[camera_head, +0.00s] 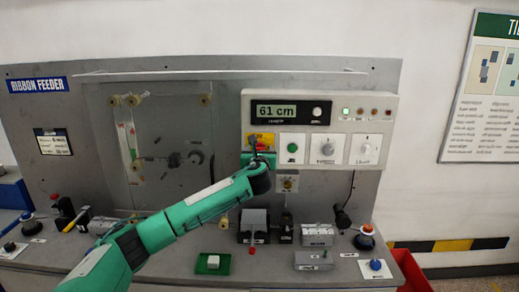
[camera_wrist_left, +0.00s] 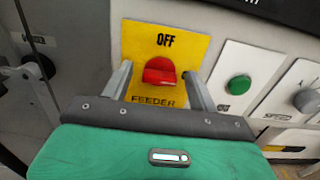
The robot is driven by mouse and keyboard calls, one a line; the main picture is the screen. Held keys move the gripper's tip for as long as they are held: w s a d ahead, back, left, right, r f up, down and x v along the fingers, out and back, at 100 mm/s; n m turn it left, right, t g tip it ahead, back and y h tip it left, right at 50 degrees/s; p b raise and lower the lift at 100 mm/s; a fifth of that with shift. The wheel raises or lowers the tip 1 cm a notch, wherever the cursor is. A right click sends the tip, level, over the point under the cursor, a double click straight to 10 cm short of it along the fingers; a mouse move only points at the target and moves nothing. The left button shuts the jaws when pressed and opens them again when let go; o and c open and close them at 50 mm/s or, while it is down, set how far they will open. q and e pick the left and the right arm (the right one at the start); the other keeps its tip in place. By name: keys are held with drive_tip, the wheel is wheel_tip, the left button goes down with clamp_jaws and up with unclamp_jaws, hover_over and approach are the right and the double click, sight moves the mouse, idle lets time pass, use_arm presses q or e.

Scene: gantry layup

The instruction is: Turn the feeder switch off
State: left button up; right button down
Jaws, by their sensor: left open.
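The feeder switch is a red knob (camera_wrist_left: 160,72) on a yellow plate (camera_wrist_left: 190,45) marked OFF above and FEEDER below. In the head view the yellow plate (camera_head: 262,136) sits at the lower left of the control panel, and my left arm partly hides the knob. My left gripper (camera_wrist_left: 157,82) is open, with one finger on each side of the red knob. I cannot tell whether the fingers touch it. The knob's exact turn is hard to tell. My right gripper is not in view.
A green button (camera_wrist_left: 238,85) and a grey dial (camera_wrist_left: 308,101) are right of the switch. The panel display (camera_head: 276,112) reads 61 cm. Small blocks and devices stand along the bench (camera_head: 190,272) below. A red bin (camera_head: 412,270) is at the right.

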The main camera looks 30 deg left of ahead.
use_arm(q)
drive_tip(key=c, duration=1)
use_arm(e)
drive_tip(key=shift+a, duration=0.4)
use_arm(q)
drive_tip(key=shift+n, duration=0.4)
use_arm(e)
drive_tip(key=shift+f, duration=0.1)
use_arm(q)
drive_tip(key=shift+a+f+n+b, duration=0.15)
drive_tip(key=shift+n+b, duration=1.45)
drive_tip(key=shift+n, duration=2.65)
drive_tip(key=shift+f+n+b, duration=0.2)
drive_tip(key=shift+n+b, duration=1.35)
drive_tip(key=shift+n, duration=2.7)
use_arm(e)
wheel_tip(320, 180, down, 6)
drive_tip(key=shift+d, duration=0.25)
use_arm(q)
drive_tip(key=o, duration=1)
drive_tip(key=shift+r, duration=0.1)
